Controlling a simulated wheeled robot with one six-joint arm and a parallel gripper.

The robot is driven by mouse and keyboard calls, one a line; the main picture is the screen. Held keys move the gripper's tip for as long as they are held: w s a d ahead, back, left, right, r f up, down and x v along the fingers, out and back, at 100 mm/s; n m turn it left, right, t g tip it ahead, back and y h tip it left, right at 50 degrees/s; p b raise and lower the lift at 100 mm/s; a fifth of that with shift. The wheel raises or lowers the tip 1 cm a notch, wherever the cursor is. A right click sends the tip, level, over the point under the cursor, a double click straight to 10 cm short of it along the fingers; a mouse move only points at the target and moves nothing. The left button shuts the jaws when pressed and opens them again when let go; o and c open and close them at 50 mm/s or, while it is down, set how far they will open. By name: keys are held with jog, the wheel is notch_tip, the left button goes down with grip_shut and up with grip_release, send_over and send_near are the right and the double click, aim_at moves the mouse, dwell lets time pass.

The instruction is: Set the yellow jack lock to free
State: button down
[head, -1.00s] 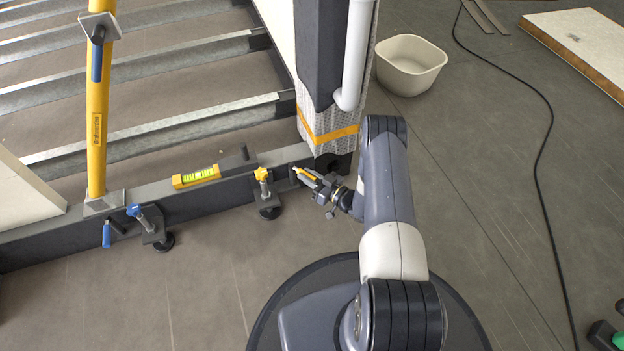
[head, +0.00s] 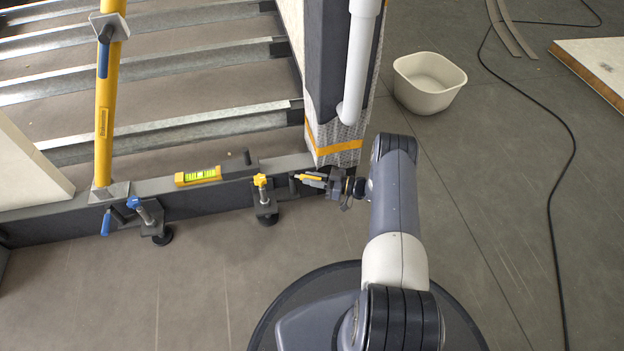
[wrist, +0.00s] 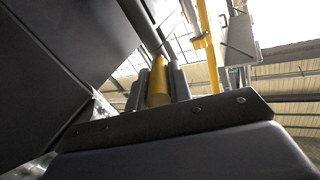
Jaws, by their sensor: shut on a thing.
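The yellow lock handle (head: 307,177) is at the right end of the dark frame beam, beside a short dark peg. My gripper (head: 313,179) reaches it from the right and is shut on it. In the wrist view the yellow handle (wrist: 158,84) stands between my two grey fingers, its lower part hidden behind my gripper body. In the head view the handle lies nearly level. A jack with a yellow star knob (head: 260,181) and a round foot stands just left of it, apart from my gripper.
A yellow spirit level (head: 198,176) lies on the beam. A blue-knobbed jack (head: 134,202) and a blue lever (head: 106,223) are at the left, near the yellow post (head: 105,110). A wrapped column (head: 340,140) rises close behind my gripper. A white tub (head: 429,82) stands behind right.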

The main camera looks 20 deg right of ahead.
dwell(0.3)
jog(key=c, duration=1.3)
grip_release()
jog(key=p+v, duration=0.2)
jog(key=v, duration=0.8)
jog(key=shift+s+d, duration=0.15)
jog(key=shift+d, duration=0.2)
jog(key=shift+a, duration=0.1)
jog(key=b+x, duration=0.2)
jog(key=x, duration=0.8)
jog(key=shift+a, duration=0.1)
jog(key=shift+w+a, duration=0.2)
jog(key=shift+a, duration=0.05)
jog(key=shift+s+t, duration=0.1)
jog(key=shift+t, duration=0.2)
